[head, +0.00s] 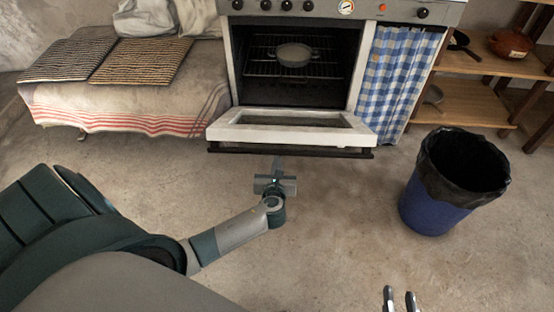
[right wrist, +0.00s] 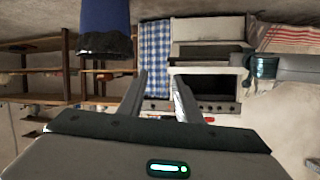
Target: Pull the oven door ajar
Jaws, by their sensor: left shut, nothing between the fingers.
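The oven (head: 297,50) stands at the top middle of the head view. Its white-framed door (head: 290,130) is hinged down well open, sloping out toward me, with a dark bar along its front edge. The interior shows racks and a round pan (head: 293,54). My left gripper (head: 277,165) is shut and empty, just in front of and below the door's front edge. I cannot tell whether it touches the door. My right gripper (head: 401,298) is open and empty at the bottom edge, far from the oven. Its spread fingers also show in the right wrist view (right wrist: 160,100).
A blue bin (head: 433,205) with a black liner stands on the floor at right. A blue checked curtain (head: 396,75) hangs beside the oven, with wooden shelves (head: 465,103) beyond. A cloth-covered bench (head: 130,100) stands left of the oven. The floor between is clear.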

